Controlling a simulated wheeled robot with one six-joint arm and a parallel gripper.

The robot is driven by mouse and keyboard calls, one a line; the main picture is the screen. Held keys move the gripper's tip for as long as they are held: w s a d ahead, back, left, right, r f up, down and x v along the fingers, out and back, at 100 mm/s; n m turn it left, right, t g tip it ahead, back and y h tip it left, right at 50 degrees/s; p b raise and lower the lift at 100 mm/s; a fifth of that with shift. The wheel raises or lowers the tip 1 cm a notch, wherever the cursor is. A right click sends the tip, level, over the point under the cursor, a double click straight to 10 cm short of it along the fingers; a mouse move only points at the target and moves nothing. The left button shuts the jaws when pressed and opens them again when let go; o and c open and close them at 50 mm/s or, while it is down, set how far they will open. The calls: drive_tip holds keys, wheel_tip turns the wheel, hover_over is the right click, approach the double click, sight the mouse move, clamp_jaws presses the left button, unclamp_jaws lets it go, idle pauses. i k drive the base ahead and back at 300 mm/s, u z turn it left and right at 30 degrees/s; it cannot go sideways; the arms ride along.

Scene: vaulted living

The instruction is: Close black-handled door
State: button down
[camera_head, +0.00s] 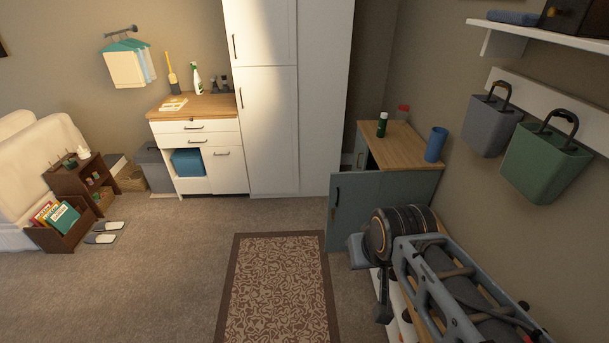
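A grey-blue cabinet door (355,205) stands open on the low wood-topped cabinet (405,150) at right of centre. It swings out toward the room, with its free edge at the left, near the rug. A small dark handle (336,197) shows near that free edge. A dark gap shows behind the door; most of the cabinet's inside is hidden. My arm is folded at the lower right, just in front of the door, and covers its lower right part. I cannot make out my gripper's fingers, and nothing is seen touching the door.
A patterned rug (278,290) lies on the open carpet left of the door. A green bottle (382,124) and a blue cup (435,145) stand on the cabinet. A tall white cupboard (270,130) is shut behind. Two bins (545,160) (488,124) hang on the right wall.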

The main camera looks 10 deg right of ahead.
sight(353, 195)
drive_tip(key=u, duration=0.35)
drive_tip(key=i, duration=1.7)
drive_tip(key=z, duration=0.7)
